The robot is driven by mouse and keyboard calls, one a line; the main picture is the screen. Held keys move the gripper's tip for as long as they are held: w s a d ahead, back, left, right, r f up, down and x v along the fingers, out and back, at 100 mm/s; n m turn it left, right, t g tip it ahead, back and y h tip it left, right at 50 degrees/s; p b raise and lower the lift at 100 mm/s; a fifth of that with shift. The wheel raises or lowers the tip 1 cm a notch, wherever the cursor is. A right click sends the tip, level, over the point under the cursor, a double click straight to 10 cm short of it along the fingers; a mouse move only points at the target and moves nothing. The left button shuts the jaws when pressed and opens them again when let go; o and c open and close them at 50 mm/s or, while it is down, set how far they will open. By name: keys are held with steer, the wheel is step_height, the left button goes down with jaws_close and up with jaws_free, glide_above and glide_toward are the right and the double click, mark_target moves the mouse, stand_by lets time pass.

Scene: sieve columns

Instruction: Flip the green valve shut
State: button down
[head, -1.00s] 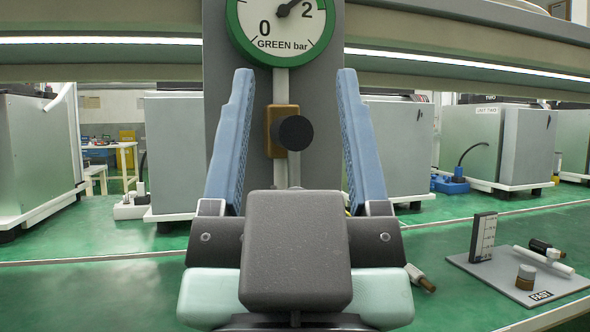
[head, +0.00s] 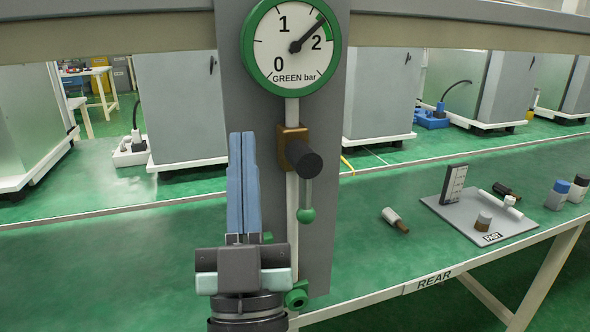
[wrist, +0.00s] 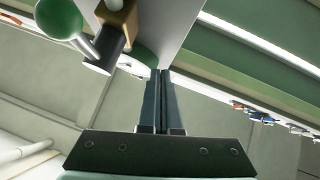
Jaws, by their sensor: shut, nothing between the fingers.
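The green valve has a brass body (head: 290,143) on a vertical pipe, a black round hub (head: 305,163) and a lever hanging straight down to a green ball (head: 306,215). Above it, the round green-rimmed gauge (head: 291,47) marked GREEN bar has its needle a little short of 2. My gripper (head: 242,134) is shut and empty, its blue fingers pressed together just left of the pipe and lever. In the wrist view, the shut fingers (wrist: 163,72) appear beside the black hub (wrist: 105,52), with the green ball (wrist: 58,18) at upper left; no contact is visible.
A grey upright panel (head: 323,240) backs the valve. A green fitting (head: 297,295) sits low on the pipe, close to my wrist. On the green bench to the right are a loose cylinder (head: 394,219) and a grey tray (head: 452,221) with small parts.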

mark_target(306, 195)
steer(key=s+d+f+m+g+h+p, duration=0.1)
steer(key=s+f+m+h+p, duration=0.4)
steer(key=s+f+h+p, duration=0.5)
step_height(306, 195, down, 4)
steer(key=s+d+p, duration=0.1)
steer(key=s+p, duration=0.1)
steer(key=p, duration=0.2)
steer(key=shift+s+d+f+p, duration=0.15)
steer(key=shift+d+f+p, duration=0.05)
steer(key=shift+p, duration=0.1)
steer(key=shift+w+d+r+p, duration=0.55)
steer(key=shift+w+r, duration=0.65)
steer(key=shift+w, duration=0.6)
steer(key=shift+w+d+r+p, duration=0.5)
steer(key=shift+w+r, duration=0.65)
steer(key=shift+w, duration=0.6)
steer(key=shift+w+d+r+p, duration=0.5)
steer(key=shift+w+r, duration=0.7)
steer(key=shift+w, duration=0.6)
steer(key=shift+f, duration=0.1)
